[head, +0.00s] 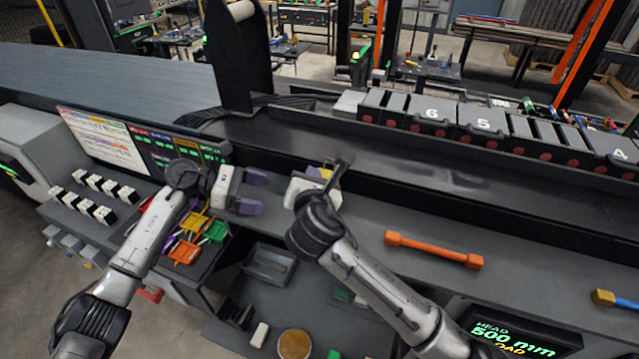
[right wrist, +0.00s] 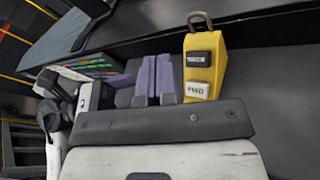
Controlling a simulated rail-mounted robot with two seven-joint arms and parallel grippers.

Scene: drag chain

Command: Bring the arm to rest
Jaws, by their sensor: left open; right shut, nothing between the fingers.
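My left gripper (head: 262,190) is in the left-middle of the head view, over the bench edge. Its two purple-tipped fingers are apart, with nothing between them. My right gripper (head: 328,180) is just right of it, seen mostly from behind; its fingertips are largely hidden in the head view. In the right wrist view its purple fingers (right wrist: 152,80) are together and empty. A yellow block with a metal loop and two labelled buttons (right wrist: 203,62) stands right beside them in that view; I cannot tell whether they touch. Only a sliver of yellow shows in the head view.
An orange bar (head: 433,250) lies on the bench right of my right arm. A long dark trough (head: 420,165) runs behind, with numbered boxes (head: 430,112) beyond it.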

